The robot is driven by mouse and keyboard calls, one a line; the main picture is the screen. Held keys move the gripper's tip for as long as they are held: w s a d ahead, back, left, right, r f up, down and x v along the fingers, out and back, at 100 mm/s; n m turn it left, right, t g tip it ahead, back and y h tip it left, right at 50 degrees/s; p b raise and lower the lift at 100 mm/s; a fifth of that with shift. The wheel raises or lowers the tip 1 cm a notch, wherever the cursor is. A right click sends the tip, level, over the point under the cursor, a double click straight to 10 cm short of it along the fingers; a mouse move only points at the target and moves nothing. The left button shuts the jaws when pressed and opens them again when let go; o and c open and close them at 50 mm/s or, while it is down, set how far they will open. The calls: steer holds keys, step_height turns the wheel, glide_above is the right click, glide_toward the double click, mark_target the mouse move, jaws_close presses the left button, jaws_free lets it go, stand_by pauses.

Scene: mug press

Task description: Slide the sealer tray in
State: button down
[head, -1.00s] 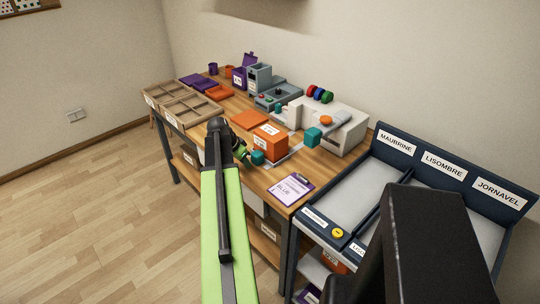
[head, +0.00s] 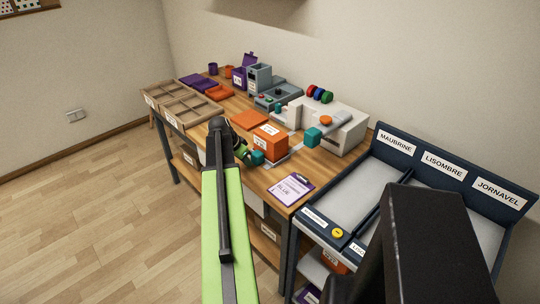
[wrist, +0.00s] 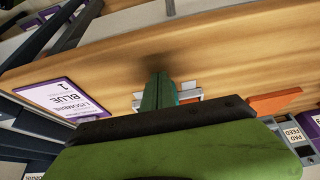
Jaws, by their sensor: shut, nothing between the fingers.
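The sealer (head: 345,132) is a white machine on the bench, with an orange knob and a teal block at its front. Its grey tray (head: 277,163) extends out towards me, with a teal handle (head: 257,157) at its near end. An orange box (head: 270,142) with a white label stands at the tray. My gripper (head: 243,153) is shut and empty, close beside the teal handle. In the wrist view the shut green fingers (wrist: 160,88) overlap the teal handle (wrist: 175,94), so I cannot tell whether they touch it. They hide part of the handle and tray.
A navy sorting rack (head: 376,215) with labelled bays stands at the right. Wooden trays (head: 187,107), purple and orange items and a grey machine (head: 279,95) occupy the far left. Open floor lies left of the bench.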

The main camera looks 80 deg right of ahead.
mark_target(272, 131)
steer(key=shift+s+d, duration=1.5)
steer(key=shift+d, duration=0.85)
steer(key=shift+s+d, duration=1.5)
steer(key=shift+d, duration=0.85)
steer(key=shift+s+d, duration=1.5)
steer(key=shift+d, duration=0.85)
steer(key=shift+w+a, duration=0.45)
steer(key=shift+a, duration=0.2)
steer(key=shift+w+a, duration=0.4)
steer(key=shift+a, duration=0.25)
step_height(272, 131, up, 9)
steer(key=p, duration=0.9)
steer(key=shift+r, duration=0.15)
